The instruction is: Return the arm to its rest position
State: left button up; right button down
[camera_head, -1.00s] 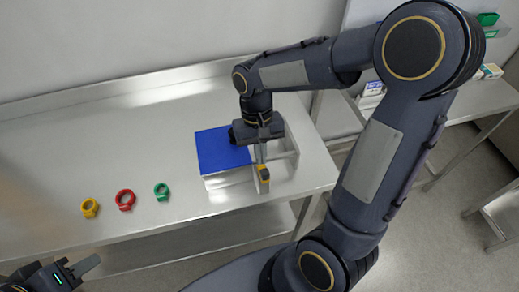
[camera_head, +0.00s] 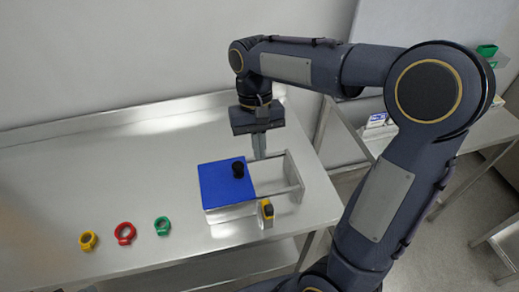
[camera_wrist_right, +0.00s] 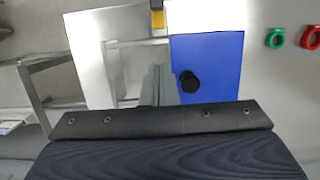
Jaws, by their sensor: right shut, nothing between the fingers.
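My right gripper (camera_head: 259,146) is shut and empty. It points down above the back of a box with a blue panel (camera_head: 226,184) on the steel table. The blue panel has a black knob (camera_head: 238,170) and a white open frame (camera_head: 292,172) at its right. In the right wrist view the gripper fingers (camera_wrist_right: 156,88) show beside the blue panel (camera_wrist_right: 207,60), apart from the black knob (camera_wrist_right: 189,82). A yellow and black part (camera_head: 267,209) sits at the front of the frame. My left gripper is out of view.
A yellow ring (camera_head: 88,241), a red ring (camera_head: 125,233) and a green ring (camera_head: 162,225) lie on the steel table (camera_head: 80,180) left of the box. A raised back edge runs along the wall. A second table (camera_head: 480,130) with small boxes stands at the right.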

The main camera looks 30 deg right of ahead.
jog(key=shift+s, duration=0.1)
jog(key=s+a+f+n+t+y, duration=0.1)
jog(key=s+t+y, duration=0.2)
jog(key=s+t, duration=0.5)
jog(key=s, duration=0.6)
jog(key=shift+a+f+t, duration=0.15)
jog(key=shift+f+t, duration=0.15)
jog(key=shift+f, duration=0.05)
